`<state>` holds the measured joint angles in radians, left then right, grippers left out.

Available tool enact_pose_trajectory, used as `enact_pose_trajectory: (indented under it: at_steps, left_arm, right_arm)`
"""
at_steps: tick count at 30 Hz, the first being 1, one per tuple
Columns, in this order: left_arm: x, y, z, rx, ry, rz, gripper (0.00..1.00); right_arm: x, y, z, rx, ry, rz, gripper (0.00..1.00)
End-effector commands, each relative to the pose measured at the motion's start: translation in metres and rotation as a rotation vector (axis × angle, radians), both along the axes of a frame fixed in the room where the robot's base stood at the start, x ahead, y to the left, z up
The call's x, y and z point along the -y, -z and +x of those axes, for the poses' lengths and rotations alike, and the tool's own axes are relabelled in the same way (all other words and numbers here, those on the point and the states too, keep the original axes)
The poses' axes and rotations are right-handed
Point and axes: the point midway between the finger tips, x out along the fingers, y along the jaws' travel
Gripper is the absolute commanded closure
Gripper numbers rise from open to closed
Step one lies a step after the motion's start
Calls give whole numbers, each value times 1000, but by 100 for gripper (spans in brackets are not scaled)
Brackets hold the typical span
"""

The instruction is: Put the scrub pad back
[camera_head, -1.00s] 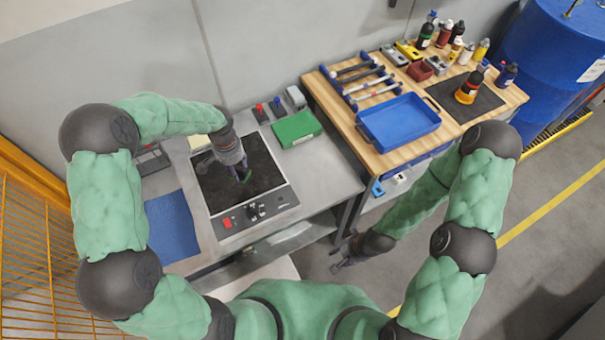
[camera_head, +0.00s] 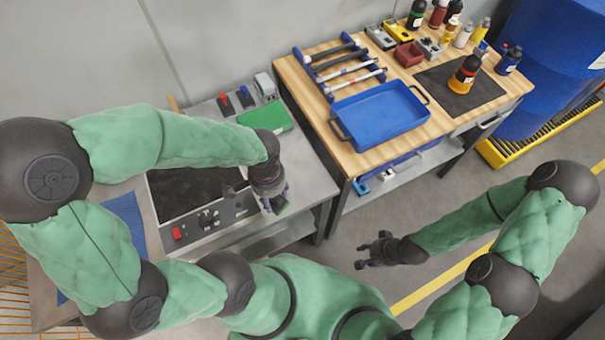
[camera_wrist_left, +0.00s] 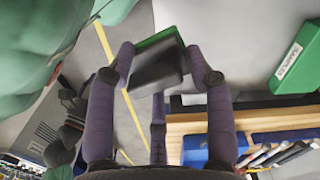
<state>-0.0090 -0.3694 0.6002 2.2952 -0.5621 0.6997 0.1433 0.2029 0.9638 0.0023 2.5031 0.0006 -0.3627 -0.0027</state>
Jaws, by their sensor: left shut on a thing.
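My left gripper (camera_head: 275,205) is shut on the scrub pad (camera_head: 283,207), which shows only as a small green edge under the fingers in the head view. In the left wrist view the scrub pad (camera_wrist_left: 158,70) is a dark block with a green layer, tilted between the purple-grey fingers. The gripper holds it above the right front edge of the grey workbench (camera_head: 315,182). My right gripper (camera_head: 372,250) is empty, its fingers spread, above the floor right of the benches.
A dark plate with a control panel (camera_head: 205,218) lies left of the gripper. Behind are a green box (camera_head: 268,116) and red and blue switches (camera_head: 226,104). The wooden bench (camera_head: 372,155) to the right carries a blue tray (camera_head: 380,118), a tool rack (camera_head: 325,70) and several bottles.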

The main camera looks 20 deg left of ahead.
Motion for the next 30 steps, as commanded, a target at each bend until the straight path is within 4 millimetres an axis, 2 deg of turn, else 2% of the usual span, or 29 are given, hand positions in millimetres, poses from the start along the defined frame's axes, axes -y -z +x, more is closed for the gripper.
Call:
enact_pose_trajectory:
  at_steps: [2, 5, 17, 18, 24, 30]
  left_arm:
    - [0, 3, -3, 1, 1, 0, 78]
    - [-2, 9, 4, -1, -1, 0, 78]
    - [-26, 46, 81, -2, -1, 0, 78]
    - [-28, 53, 87, -3, 0, 0, 78]
    - [-35, 83, 110, -2, 0, 0, 78]
    - [-39, 93, 120, -1, 0, 0, 78]
  right_arm:
    - [0, 3, 0, -1, -1, 0, 60]
    - [0, 7, 0, -1, -1, 0, 60]
    - [0, 29, 0, -1, 0, 0, 60]
    - [0, 33, 0, -1, 0, 0, 60]
    - [0, 44, 0, -1, 0, 0, 60]
    - [0, 47, 0, 0, 0, 0, 60]
